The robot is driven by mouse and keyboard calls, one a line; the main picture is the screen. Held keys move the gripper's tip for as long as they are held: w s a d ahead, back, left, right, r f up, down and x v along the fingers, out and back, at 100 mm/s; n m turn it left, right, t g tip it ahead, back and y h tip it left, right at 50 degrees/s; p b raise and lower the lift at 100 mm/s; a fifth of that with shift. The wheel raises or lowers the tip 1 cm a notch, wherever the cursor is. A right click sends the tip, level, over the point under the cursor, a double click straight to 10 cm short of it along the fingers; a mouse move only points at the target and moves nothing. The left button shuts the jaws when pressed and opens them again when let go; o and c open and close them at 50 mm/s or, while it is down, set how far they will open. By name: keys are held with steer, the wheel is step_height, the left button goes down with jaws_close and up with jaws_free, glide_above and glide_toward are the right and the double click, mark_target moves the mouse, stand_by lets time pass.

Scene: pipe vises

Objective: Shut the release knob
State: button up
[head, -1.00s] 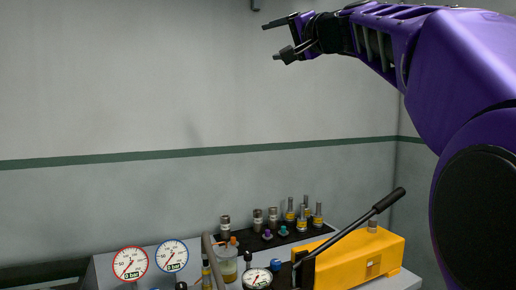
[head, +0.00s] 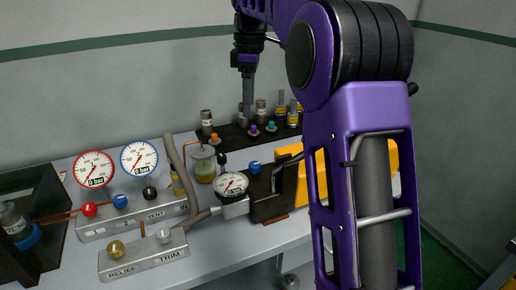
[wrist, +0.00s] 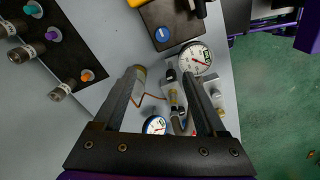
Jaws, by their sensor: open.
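A blue knob (head: 254,167) sits on the dark front block (head: 268,205) of the yellow hand pump (head: 290,151), beside the round gauge (head: 231,185). It is the likely release knob, but I can read no such label. The wrist view shows a blue knob (wrist: 162,34) on a dark plate, above and between my fingertips. My gripper (head: 247,117) points down above the back of the bench, behind and above that knob. In the wrist view my gripper (wrist: 162,72) has its fingers apart with nothing held. My arm hides much of the pump.
A black rack (head: 232,143) with fittings and small coloured plugs stands at the back. A manifold (head: 140,216) with red, blue and black knobs and two gauges is at left. A block marked RELIEF and TRIM (head: 145,262) is in front. A hose and jar stand between.

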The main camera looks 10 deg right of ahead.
steer(key=d, duration=0.1)
steer(key=b, duration=0.4)
glide_toward(254, 164)
steer(key=shift+n+g, duration=0.3)
steer(key=shift+n, duration=0.1)
steer(key=f, duration=0.8)
steer(key=shift+w+a+f, duration=0.1)
steer(key=shift+w+f, duration=0.15)
steer(key=shift+f, duration=0.1)
steer(key=shift+c, duration=0.3)
jaws_close()
